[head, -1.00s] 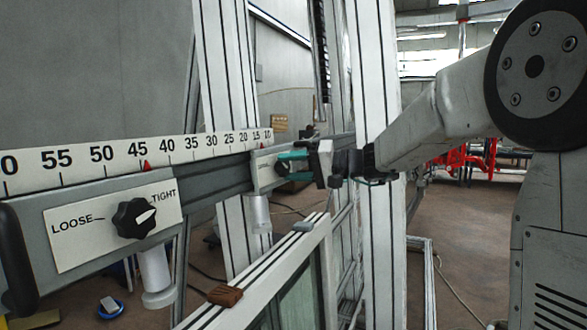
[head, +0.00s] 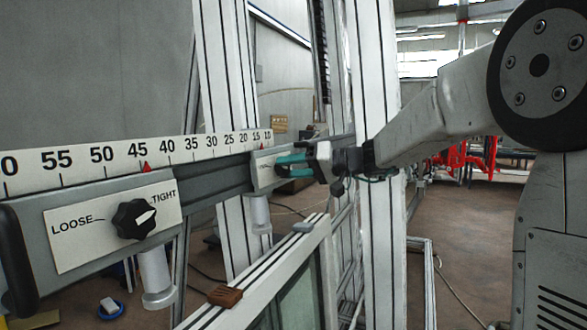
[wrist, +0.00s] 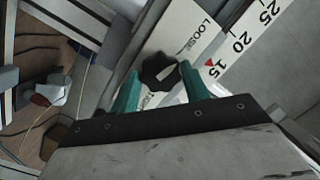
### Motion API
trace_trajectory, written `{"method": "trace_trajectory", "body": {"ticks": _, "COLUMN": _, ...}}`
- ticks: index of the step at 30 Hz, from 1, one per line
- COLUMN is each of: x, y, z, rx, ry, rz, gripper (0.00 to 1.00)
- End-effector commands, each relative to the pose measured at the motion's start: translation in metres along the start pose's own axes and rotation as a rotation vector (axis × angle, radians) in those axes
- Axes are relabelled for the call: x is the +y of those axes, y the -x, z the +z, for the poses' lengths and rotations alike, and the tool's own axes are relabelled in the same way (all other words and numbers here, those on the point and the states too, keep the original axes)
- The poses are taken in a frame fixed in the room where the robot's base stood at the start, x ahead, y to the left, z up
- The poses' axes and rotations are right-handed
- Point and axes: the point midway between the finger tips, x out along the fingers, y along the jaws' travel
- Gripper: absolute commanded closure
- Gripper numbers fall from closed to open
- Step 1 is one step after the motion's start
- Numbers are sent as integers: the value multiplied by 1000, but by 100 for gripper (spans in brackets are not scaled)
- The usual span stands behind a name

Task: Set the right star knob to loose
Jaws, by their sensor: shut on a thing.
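The right star knob (wrist: 158,72) is black with a white pointer line, on a white plate marked LOOSE (wrist: 207,30) at one end and partly hidden lettering at the other. The pointer slants to the upper right in the wrist view. My gripper (wrist: 161,68) has its teal fingers on both sides of the knob and is shut on it. In the head view my gripper (head: 292,160) is at the far right carriage, and the knob is mostly hidden there. The left star knob (head: 134,219) points toward TIGHT.
A numbered scale (head: 100,157) with red markers runs along the rail. Upright aluminium profiles (head: 375,120) stand close to my arm. A glazed frame (head: 300,255) with a brown block (head: 225,296) on it lies below.

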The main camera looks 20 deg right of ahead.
Motion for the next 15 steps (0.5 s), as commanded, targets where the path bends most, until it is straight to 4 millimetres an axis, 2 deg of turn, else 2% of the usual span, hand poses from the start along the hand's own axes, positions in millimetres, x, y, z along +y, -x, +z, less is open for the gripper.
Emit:
{"method": "trace_trajectory", "body": {"ticks": 3, "x": 0, "y": 0, "z": 0, "rx": -1, "ry": 1, "rz": 0, "gripper": 77}}
{"method": "trace_trajectory", "body": {"ticks": 4, "x": 0, "y": 0, "z": 0, "rx": -1, "ry": 1, "rz": 0, "gripper": 49}}
{"method": "trace_trajectory", "body": {"ticks": 6, "x": 0, "y": 0, "z": 0, "rx": -1, "ry": 1, "rz": 0, "gripper": 33}}
{"method": "trace_trajectory", "body": {"ticks": 15, "x": 0, "y": 2, "z": 0, "rx": 0, "ry": 0, "rz": 0, "gripper": 33}}
